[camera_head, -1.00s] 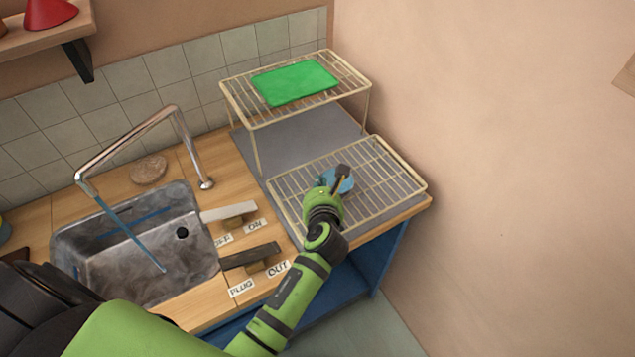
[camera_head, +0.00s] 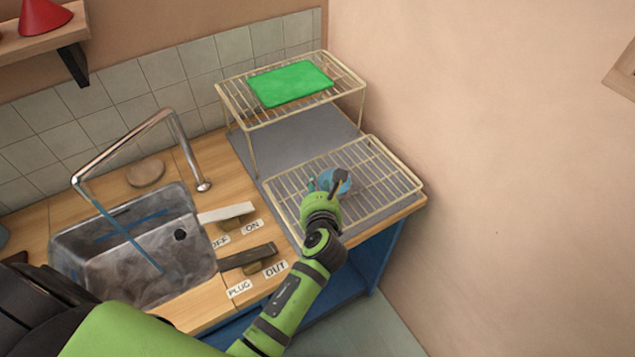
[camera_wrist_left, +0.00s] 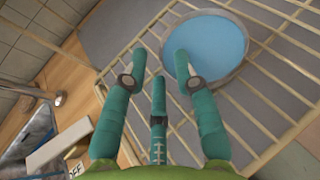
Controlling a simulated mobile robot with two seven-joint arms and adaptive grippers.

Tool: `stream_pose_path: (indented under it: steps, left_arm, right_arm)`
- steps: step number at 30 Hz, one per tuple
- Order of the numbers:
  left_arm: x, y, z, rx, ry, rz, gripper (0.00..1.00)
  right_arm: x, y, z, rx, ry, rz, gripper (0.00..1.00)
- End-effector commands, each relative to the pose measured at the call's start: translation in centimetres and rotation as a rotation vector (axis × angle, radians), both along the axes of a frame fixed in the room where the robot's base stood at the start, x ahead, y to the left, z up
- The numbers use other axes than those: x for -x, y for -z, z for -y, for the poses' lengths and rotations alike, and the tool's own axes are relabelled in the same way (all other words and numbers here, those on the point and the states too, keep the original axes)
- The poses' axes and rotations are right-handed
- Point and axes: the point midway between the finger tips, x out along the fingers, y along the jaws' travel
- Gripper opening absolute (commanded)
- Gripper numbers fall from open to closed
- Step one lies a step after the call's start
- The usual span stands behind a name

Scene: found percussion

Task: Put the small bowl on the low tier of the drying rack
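The small bowl (camera_head: 328,174), light blue inside, rests on the wire grid of the low tier (camera_head: 385,172) of the drying rack. The left wrist view shows the bowl (camera_wrist_left: 212,45) sitting level on the wires. My left gripper (camera_head: 325,185) is just above the low tier at the bowl's near side. In the left wrist view its fingers (camera_wrist_left: 160,64) are spread apart. One fingertip overlaps the bowl's inside and the other lies outside its rim; I cannot tell whether they touch it. My right gripper is in neither view.
A higher rack tier (camera_head: 232,92) behind holds a green cloth-like rectangle (camera_head: 290,83). To the left are a metal sink (camera_head: 110,265) with a tall faucet (camera_head: 165,115) and two levers. A bare wall closes off the right. The low tier has free wires around the bowl.

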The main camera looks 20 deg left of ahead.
Motion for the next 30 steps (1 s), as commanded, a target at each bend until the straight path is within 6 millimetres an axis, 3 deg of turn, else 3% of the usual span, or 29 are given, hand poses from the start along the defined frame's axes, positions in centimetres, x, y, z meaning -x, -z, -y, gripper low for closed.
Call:
stream_pose_path:
  steps: [1,6,15,30]
  left_arm:
    - [0.9,-1.0,0.4,0.001,0.001,-0.003,0.29]
    - [4.1,-2.5,1.8,0.001,0.001,-0.004,0.29]
    - [8.2,-4.1,3.7,-0.001,-0.001,-0.001,0.29]
    - [8.9,-4.2,4.1,0.000,-0.001,0.001,0.29]
  right_arm:
    - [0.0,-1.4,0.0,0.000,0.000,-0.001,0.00]
    - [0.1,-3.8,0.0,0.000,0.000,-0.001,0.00]
    - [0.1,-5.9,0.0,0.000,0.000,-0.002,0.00]
    - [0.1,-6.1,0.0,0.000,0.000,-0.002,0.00]
